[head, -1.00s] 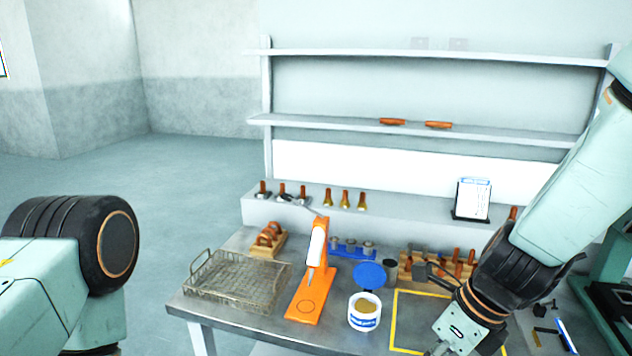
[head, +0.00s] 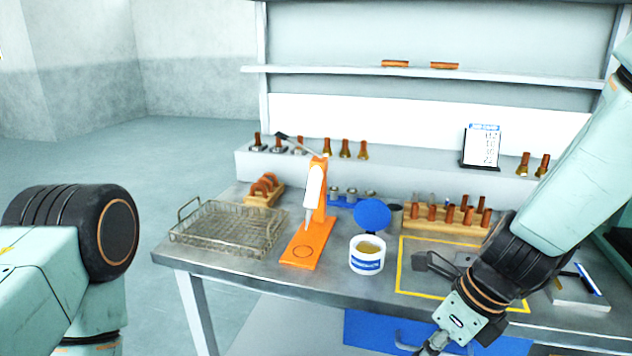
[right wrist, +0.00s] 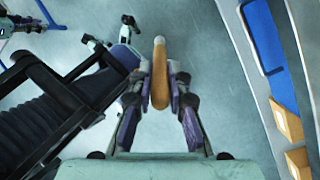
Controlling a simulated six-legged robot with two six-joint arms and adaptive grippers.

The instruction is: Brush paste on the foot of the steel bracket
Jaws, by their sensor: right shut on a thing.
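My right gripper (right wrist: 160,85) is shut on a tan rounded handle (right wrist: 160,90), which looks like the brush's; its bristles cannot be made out. In the head view this gripper (head: 432,346) hangs low at the table's front edge, partly cut off by the frame. The open paste tub (head: 367,264), white with a blue label, stands on the table left of my right arm, tan paste (head: 370,246) inside. A grey flat piece (head: 466,258) shows beside my wrist in the yellow outline; I cannot tell whether it is the steel bracket. My left gripper is outside the views.
The tub's blue lid (head: 372,215) is behind it. An orange stand (head: 306,246) and a wire basket (head: 196,238) stand to the left. A wooden rack (head: 425,218) of copper-coloured pieces is behind. A yellow outline (head: 402,270) marks the table's right part.

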